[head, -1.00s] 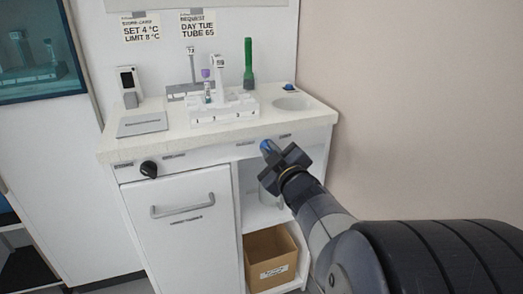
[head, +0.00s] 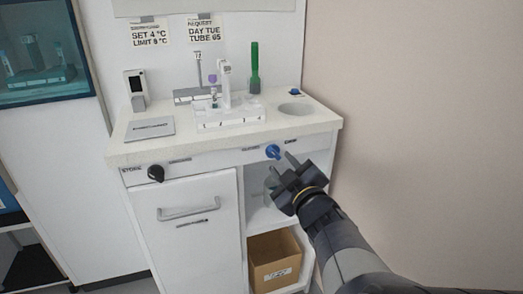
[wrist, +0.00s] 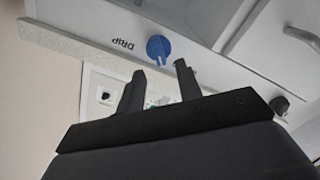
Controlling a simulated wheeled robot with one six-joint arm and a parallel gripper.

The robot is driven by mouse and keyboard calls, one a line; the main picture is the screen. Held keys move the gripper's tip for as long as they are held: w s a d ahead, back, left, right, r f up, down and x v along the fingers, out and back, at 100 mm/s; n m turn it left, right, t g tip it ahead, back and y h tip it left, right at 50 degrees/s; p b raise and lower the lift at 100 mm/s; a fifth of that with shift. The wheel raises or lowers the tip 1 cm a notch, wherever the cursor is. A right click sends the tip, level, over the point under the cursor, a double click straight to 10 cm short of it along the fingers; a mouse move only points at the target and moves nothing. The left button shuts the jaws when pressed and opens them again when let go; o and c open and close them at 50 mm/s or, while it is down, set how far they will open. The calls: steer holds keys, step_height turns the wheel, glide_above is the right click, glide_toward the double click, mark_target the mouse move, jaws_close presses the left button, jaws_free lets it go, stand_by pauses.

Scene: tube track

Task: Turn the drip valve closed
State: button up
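The drip valve is a blue knob (head: 273,152) on the white front panel under the counter edge, at the right part of the cabinet. In the wrist view the blue knob (wrist: 158,47) shows as a round disc with a small tab, beside an upside-down "DRIP" label (wrist: 123,44). My gripper (head: 280,166) is in front of the panel, just below and right of the knob. In the wrist view my gripper (wrist: 160,68) has its two dark fingers apart with nothing between them. The fingertips lie just short of the knob in that picture; contact cannot be told.
A black knob (head: 156,173) sits at the panel's left end. The counter (head: 165,150) holds a white tube rack (head: 230,118), a green tube (head: 254,70) and a round basin (head: 295,108). A cardboard box (head: 274,262) stands in the open shelf below. A bare wall borders the right.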

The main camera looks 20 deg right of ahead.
mark_target(274, 154)
steer(key=s+p, duration=0.1)
steer(key=s, duration=0.5)
steer(key=shift+a+p, duration=0.3)
steer(key=w+b, duration=0.1)
steer(key=w, duration=0.2)
steer(key=w+b, duration=0.1)
steer(key=w, duration=0.3)
steer(key=w+d+b, duration=0.1)
steer(key=w, duration=0.2)
steer(key=shift+w+b, duration=0.35)
steer(key=shift+w, duration=0.05)
steer(key=shift+s, duration=0.2)
